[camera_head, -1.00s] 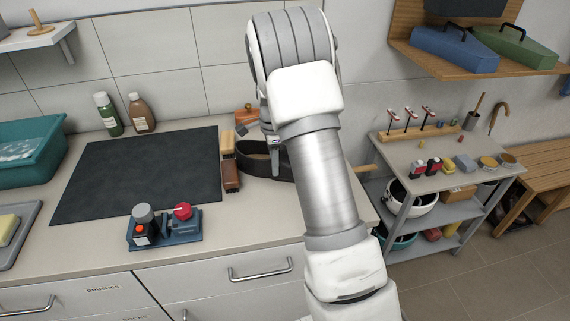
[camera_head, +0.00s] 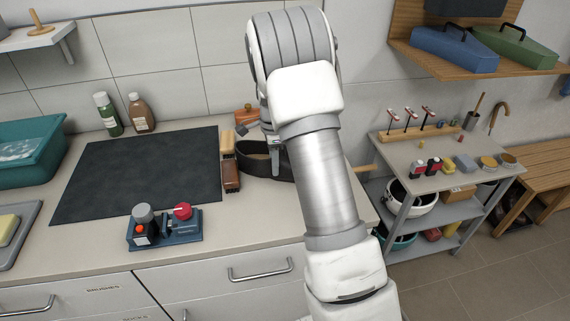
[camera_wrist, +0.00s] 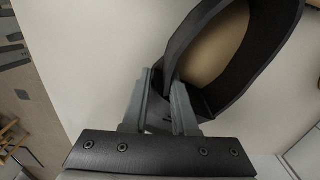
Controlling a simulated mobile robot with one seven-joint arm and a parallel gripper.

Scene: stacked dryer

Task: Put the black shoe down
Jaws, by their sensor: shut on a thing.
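The black shoe (camera_head: 254,163) shows in the head view at the back right of the counter, partly hidden by my arm. It looks like a dark rounded band there. In the wrist view the shoe (camera_wrist: 273,62) is at the upper right, its opening facing the camera with a tan inside. My gripper (camera_wrist: 166,82) is shut on the edge of its dark wall. In the head view my gripper (camera_head: 275,153) is mostly hidden behind my arm. The shoe is at or very near the counter top; I cannot tell whether it touches.
Brushes (camera_head: 230,172) lie just left of the shoe, beside a dark mat (camera_head: 140,175). An orange item (camera_head: 246,114) stands behind. A blue device with knobs (camera_head: 165,228) is at the front, a teal basin (camera_head: 25,155) at far left. A grey cart (camera_head: 440,165) stands right.

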